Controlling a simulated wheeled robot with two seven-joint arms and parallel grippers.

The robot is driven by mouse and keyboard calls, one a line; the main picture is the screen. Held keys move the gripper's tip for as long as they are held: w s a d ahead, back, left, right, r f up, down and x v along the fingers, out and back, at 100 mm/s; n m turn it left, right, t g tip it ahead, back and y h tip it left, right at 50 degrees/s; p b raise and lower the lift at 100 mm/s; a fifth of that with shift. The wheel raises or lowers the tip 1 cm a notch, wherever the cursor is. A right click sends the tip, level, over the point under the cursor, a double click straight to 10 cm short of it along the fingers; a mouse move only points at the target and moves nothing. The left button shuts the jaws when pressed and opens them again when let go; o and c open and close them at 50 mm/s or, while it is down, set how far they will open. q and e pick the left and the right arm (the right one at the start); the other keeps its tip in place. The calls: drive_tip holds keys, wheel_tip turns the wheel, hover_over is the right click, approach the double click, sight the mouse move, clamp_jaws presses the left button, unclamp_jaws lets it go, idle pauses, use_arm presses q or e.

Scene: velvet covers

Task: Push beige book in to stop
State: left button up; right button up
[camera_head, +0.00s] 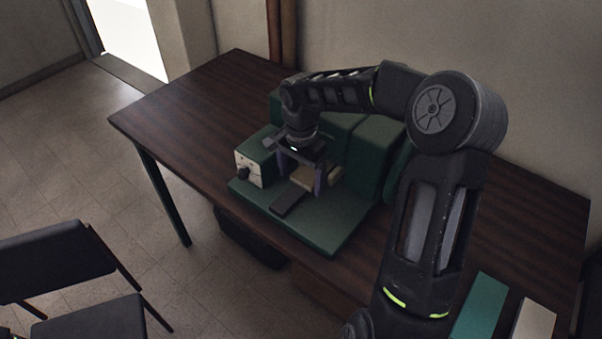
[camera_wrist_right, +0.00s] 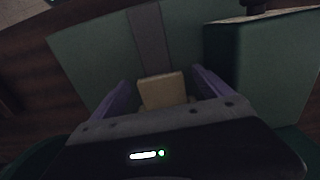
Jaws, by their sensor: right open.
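A beige book (camera_wrist_right: 163,90) shows in the right wrist view between the two purple fingers of my right gripper (camera_wrist_right: 164,88). In the head view the beige piece (camera_head: 304,178) lies under the right gripper (camera_head: 303,180), at the inner end of a dark strip on the green fixture (camera_head: 335,226). The right gripper is open, with its fingers down to either side of the beige book. I cannot tell whether the fingers touch it. The far end of the book is hidden by the gripper body. My left gripper is not in view.
A green box with a pale front panel and dark knob (camera_head: 248,170) stands left of the gripper. Tall green blocks (camera_head: 376,150) stand behind and right. A green book (camera_head: 480,306) and a pale book (camera_head: 534,320) lie at the table's right. The table's left end (camera_head: 190,105) is clear.

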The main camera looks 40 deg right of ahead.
drive_tip(key=c, duration=1.6)
drive_tip(key=o, duration=1.6)
drive_tip(key=shift+r+b, duration=0.65)
drive_tip(key=shift+r, duration=3.25)
